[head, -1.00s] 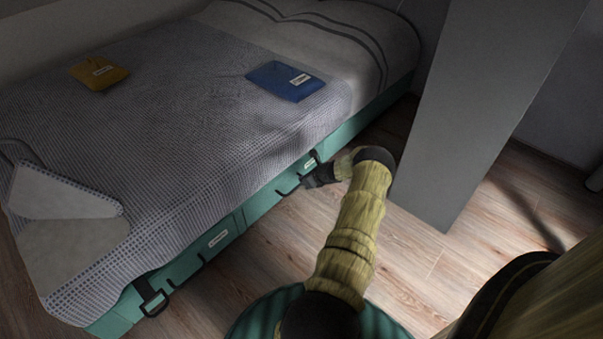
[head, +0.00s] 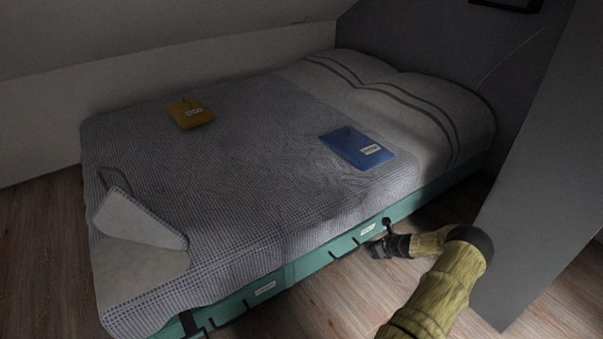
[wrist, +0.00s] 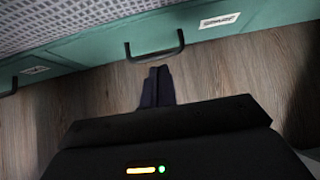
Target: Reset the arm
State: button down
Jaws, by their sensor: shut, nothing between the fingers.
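My gripper (head: 377,249) is at the side of the bed, low over the floor, close to the teal drawer front. In the wrist view its dark fingers (wrist: 157,84) are together and empty. They point at a black drawer handle (wrist: 154,48), with a small gap seeming to lie between them. My arm (head: 440,290) is bent and comes in from the lower right of the head view. The teal drawer (wrist: 97,47) under the bed looks closed and carries a white label (wrist: 219,20).
The bed (head: 250,180) has a grey checked cover, with a yellow packet (head: 190,113) and a blue packet (head: 355,147) on top. The cover's corner is folded back at the left. A grey pillar (head: 535,190) stands right of my arm. Wood floor (head: 330,305) lies open before the bed.

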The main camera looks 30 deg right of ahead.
jog(key=w+a+r+n+g+y+p, duration=0.1)
jog(key=w+a+r+n+g+p, duration=0.15)
jog(key=a+r+n, duration=0.85)
jog(key=w+a+r+n+g+y+p, duration=0.1)
jog(key=w+a+r+n+g, duration=0.2)
jog(key=a+r+n, duration=0.8)
jog(key=s+a+r+n+h+p, duration=0.1)
jog(key=s+a+r+n+p, duration=0.1)
jog(key=s+a+r+n, duration=0.7)
jog(key=s+a+r+n+h+p, duration=0.15)
jog(key=s+a+r+n, duration=0.25)
jog(key=s+a+r, duration=0.85)
notch_tip(320, 180, up, 37)
jog(key=w+a+p, duration=0.2)
jog(key=p, duration=3.6)
jog(key=shift+f+g, duration=0.15)
jog(key=shift+g, duration=0.3)
